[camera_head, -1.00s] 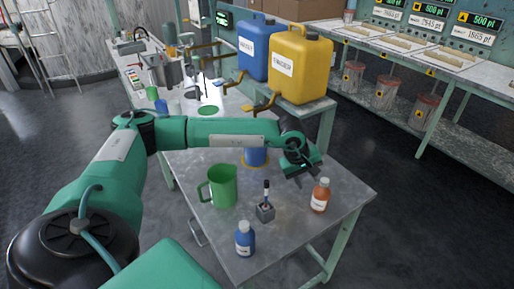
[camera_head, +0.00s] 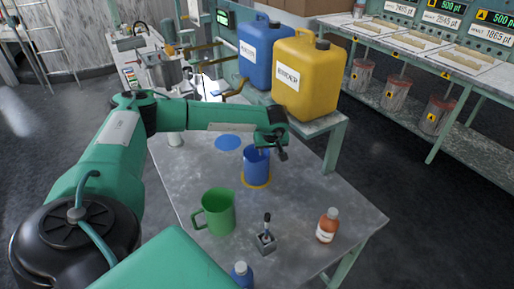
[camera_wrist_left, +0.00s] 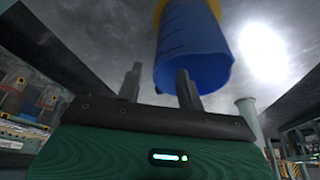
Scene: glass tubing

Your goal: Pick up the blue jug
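The blue jug (camera_head: 256,170) stands upright on a yellow ring on the grey table, in the middle of the head view. In the left wrist view the jug (camera_wrist_left: 192,48) shows large and upside down, just beyond the fingers. My left gripper (camera_head: 281,154) is at the jug's upper right side in the head view. In the left wrist view the two fingers of my left gripper (camera_wrist_left: 158,86) are apart with nothing between them. One finger overlaps the jug's rim in the picture; I cannot tell whether they touch. My right gripper is not in view.
A green jug (camera_head: 216,212), a small grey holder (camera_head: 265,243), an orange-brown bottle (camera_head: 327,226) and a blue bottle (camera_head: 241,275) stand nearer on the table. A flat blue disc (camera_head: 228,142) lies behind. Yellow (camera_head: 306,78) and blue (camera_head: 260,52) canisters stand beyond.

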